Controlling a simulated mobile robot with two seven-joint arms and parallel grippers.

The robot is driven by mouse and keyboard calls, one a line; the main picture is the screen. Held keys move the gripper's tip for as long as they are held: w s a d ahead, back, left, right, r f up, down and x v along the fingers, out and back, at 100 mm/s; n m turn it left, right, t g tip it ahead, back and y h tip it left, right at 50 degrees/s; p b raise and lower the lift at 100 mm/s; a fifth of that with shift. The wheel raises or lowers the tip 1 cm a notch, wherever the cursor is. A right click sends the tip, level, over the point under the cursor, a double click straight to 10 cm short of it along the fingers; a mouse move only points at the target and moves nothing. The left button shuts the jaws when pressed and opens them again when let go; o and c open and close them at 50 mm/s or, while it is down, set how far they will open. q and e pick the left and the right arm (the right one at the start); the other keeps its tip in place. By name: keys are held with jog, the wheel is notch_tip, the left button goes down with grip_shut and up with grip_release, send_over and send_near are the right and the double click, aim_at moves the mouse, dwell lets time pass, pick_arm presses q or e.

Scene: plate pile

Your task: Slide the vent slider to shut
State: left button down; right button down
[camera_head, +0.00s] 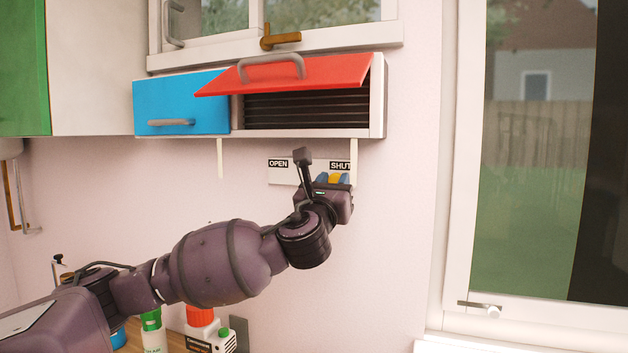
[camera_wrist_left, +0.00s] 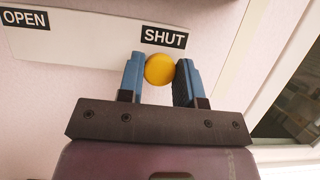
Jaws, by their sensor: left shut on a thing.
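The vent slider has a round yellow knob (camera_wrist_left: 160,69) on a white label plate (camera_wrist_left: 85,46) marked OPEN at the left and SHUT at the right. The knob sits just below the SHUT label. My left gripper (camera_wrist_left: 160,80) is shut on the knob, with one blue finger on each side. In the head view the plate (camera_head: 283,172), the yellow knob (camera_head: 335,178) and my left gripper (camera_head: 336,180) are on the wall below the cabinets. My right gripper is not in view.
Above are a blue cabinet door (camera_head: 180,103) and a raised red flap (camera_head: 300,75) over dark slats (camera_head: 305,108). A window (camera_head: 540,180) is at the right. Bottles (camera_head: 200,328) stand on a counter below my arm.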

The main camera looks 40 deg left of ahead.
pick_arm(q)
jog(key=shift+d+f, duration=0.1)
jog(key=shift+d, duration=0.05)
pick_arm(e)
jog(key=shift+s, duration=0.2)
pick_arm(q)
jog(key=c, duration=1.2)
grip_release()
jog(key=o, duration=0.4)
jog(key=shift+w+d, duration=0.1)
jog(key=shift+d, duration=0.1)
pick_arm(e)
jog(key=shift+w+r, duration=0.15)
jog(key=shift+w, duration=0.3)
pick_arm(q)
jog(key=shift+a, duration=0.1)
jog(key=b+v, duration=0.1)
jog(key=v, duration=1)
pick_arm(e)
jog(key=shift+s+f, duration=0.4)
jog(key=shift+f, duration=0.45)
